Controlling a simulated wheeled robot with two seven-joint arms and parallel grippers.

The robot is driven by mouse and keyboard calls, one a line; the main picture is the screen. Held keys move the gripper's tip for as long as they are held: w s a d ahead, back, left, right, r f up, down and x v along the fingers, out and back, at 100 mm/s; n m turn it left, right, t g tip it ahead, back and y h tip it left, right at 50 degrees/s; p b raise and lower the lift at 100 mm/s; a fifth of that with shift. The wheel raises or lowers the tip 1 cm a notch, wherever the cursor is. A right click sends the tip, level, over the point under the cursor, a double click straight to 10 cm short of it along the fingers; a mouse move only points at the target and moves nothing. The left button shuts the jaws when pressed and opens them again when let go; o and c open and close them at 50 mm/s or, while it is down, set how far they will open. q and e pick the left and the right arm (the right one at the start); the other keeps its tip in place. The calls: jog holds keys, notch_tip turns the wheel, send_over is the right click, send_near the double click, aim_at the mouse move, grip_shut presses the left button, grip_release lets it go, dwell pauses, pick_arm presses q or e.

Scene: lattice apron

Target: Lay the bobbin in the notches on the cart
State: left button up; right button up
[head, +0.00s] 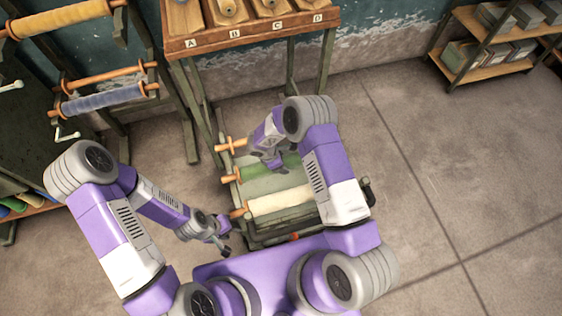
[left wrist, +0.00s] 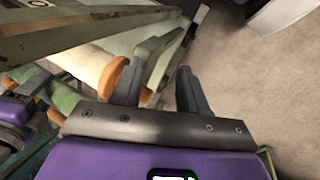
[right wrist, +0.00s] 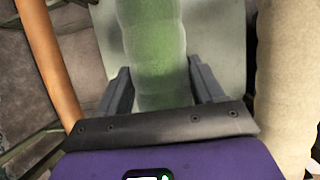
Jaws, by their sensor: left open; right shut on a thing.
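The green bobbin (head: 286,161) lies across the cart (head: 262,186), with an orange handle at its left end. My right gripper (head: 275,163) is shut on the green bobbin, which shows between its fingers in the right wrist view (right wrist: 155,45). I cannot tell whether the bobbin rests in the notches or hangs just above them; the arm hides its right end. A cream bobbin (head: 282,201) lies on the cart nearer to me. My left gripper (head: 224,240) is open and empty, low beside the cart's near left corner, close to the cream bobbin's orange end (left wrist: 110,75).
A bare orange rod (head: 231,146) sits at the cart's far side. A rack on the left holds a yellow roll (head: 62,18) and a blue roll (head: 100,100). A bench with labelled bays A to D (head: 250,33) stands behind. Shelves (head: 485,50) stand far right; the right floor is clear.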

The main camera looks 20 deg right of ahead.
jog(key=o, duration=1.5)
jog(key=shift+p+v, duration=1.25)
jog(key=shift+v, duration=2.55)
